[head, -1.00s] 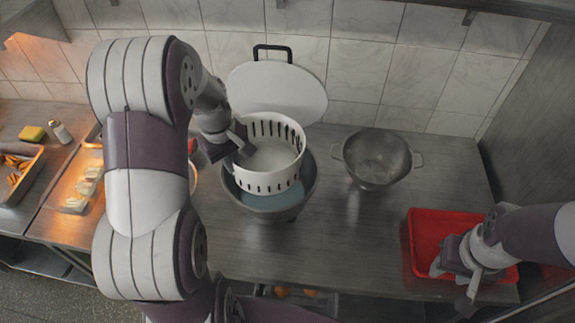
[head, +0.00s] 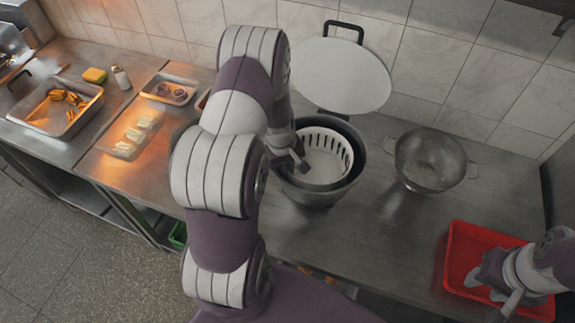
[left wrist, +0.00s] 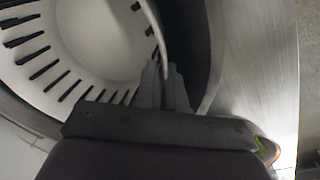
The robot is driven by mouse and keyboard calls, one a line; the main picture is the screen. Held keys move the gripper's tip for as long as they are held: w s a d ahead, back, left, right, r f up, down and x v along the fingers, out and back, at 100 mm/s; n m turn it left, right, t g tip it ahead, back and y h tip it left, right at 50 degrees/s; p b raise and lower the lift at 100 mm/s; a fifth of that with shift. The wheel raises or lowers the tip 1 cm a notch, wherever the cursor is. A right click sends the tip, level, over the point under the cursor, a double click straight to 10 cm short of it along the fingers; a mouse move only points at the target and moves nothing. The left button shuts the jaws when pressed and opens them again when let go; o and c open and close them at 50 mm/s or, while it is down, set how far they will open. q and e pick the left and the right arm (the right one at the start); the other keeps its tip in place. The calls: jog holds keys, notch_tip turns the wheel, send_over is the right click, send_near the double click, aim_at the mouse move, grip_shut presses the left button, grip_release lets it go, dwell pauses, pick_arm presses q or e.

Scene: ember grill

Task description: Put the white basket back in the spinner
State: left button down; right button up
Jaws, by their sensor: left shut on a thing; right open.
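The white slotted basket (head: 323,160) sits down inside the dark grey spinner bowl (head: 318,195), its rim around the level of the bowl's rim. It also fills the upper left of the left wrist view (left wrist: 90,45). My left gripper (head: 300,163) is at the basket's left side, shut on its wall; in the left wrist view its fingers (left wrist: 162,85) pinch the rim. The round white lid (head: 342,75) with a black handle leans on the tiled wall behind. My right gripper (head: 497,290) is open and empty over the red tray.
A steel colander (head: 432,162) stands right of the spinner. The red tray (head: 462,240) is at the front right. The counter between the bowl and red tray is clear.

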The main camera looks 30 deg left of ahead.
pick_arm(q)
jog(key=shift+f, duration=0.1)
jog(key=c, duration=1.5)
grip_release()
